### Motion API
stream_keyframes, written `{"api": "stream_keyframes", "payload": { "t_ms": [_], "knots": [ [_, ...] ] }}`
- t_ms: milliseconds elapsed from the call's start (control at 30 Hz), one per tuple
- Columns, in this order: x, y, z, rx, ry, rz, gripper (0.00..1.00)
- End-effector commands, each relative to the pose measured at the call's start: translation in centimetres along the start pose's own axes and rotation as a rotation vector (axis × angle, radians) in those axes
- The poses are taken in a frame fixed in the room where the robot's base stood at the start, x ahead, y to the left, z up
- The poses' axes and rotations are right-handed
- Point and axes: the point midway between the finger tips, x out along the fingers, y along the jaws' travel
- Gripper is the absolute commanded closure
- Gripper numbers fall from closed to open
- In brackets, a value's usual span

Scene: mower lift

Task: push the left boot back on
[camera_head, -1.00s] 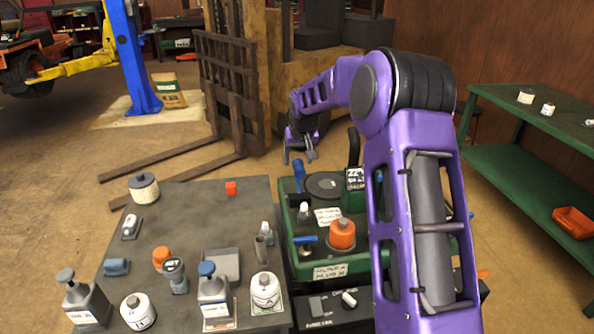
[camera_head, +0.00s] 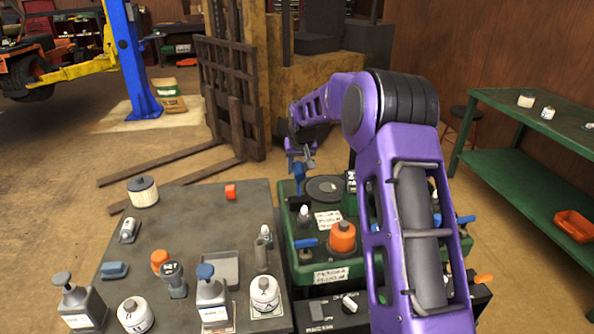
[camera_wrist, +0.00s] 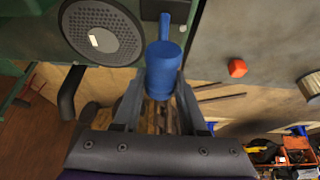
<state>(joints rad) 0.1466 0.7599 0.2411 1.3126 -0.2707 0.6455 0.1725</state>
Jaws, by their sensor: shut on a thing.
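The blue boot (camera_head: 298,179) stands at the left back corner of the green mower engine deck (camera_head: 321,252). My gripper (camera_head: 304,160) is right over it. In the wrist view the boot's blue body (camera_wrist: 164,72) sits between the two fingers of my gripper (camera_wrist: 157,100), which are shut on it. A narrower blue stem runs from the body towards the green surface. Whether the boot is fully seated at its far end cannot be told.
A round dark grille (camera_head: 325,189) is beside the boot. An orange cap (camera_head: 342,237) and a blue-handled valve (camera_head: 304,243) are nearer. A grey table (camera_head: 205,200) at left holds bottles, jars and a small orange cube (camera_head: 230,192). A green shelf (camera_head: 520,150) stands at right.

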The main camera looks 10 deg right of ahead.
Motion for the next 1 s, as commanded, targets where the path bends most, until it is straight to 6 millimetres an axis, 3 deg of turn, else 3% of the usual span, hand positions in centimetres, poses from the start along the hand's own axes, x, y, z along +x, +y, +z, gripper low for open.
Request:
{"api": "stream_keyframes", "payload": {
  "t_ms": [267, 1000],
  "knots": [
    [-0.1, 0.0, 0.1, 0.000, 0.000, 0.000, 0.79],
    [-2.1, 0.0, 3.3, 0.000, -0.002, 0.001, 0.78]
  ]
}}
